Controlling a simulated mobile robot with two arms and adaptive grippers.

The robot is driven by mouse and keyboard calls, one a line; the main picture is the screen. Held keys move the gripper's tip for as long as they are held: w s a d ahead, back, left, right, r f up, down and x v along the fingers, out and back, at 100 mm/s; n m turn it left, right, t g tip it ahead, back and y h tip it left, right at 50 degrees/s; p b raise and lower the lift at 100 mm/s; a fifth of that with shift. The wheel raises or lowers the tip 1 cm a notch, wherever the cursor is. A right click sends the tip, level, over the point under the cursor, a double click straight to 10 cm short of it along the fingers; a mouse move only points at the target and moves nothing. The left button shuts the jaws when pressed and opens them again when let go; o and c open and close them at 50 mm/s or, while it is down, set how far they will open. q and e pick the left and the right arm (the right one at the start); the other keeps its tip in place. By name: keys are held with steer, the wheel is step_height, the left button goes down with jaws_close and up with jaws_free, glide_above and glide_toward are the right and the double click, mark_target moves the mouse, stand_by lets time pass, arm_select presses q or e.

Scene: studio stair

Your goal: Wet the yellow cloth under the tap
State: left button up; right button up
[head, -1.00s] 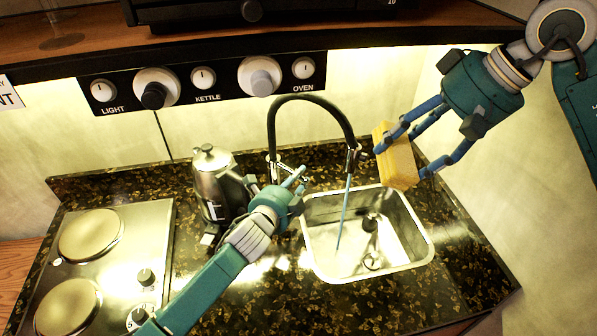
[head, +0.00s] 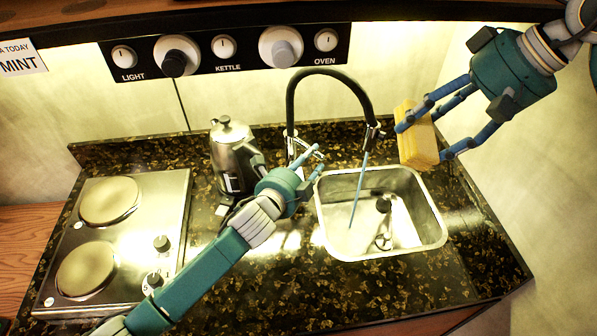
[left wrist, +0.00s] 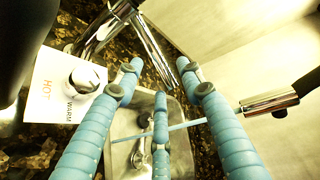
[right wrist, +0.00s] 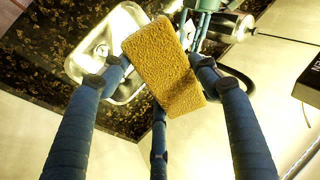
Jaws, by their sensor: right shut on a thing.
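The yellow cloth (head: 417,137) looks like a thick rectangular block. My right gripper (head: 424,138) is shut on it and holds it above the sink's back right corner; it also fills the middle of the right wrist view (right wrist: 163,65). The black-necked tap (head: 326,72) has a thin blue stream (head: 358,190) running from its spout into the sink (head: 436,238). The cloth is to the right of the stream, apart from it. My left gripper (head: 314,164) is at the tap's base by its chrome lever. In the left wrist view its fingers (left wrist: 163,82) are spread, with the lever close by.
A steel kettle (head: 230,158) stands left of the tap, close to my left gripper. A two-plate hob (head: 135,240) is further left. A knob panel (head: 225,50) runs along the back wall. The dark counter (head: 290,290) in front is clear.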

arm_select(q)
steer(key=v, duration=0.8)
steer(key=shift+s, duration=0.2)
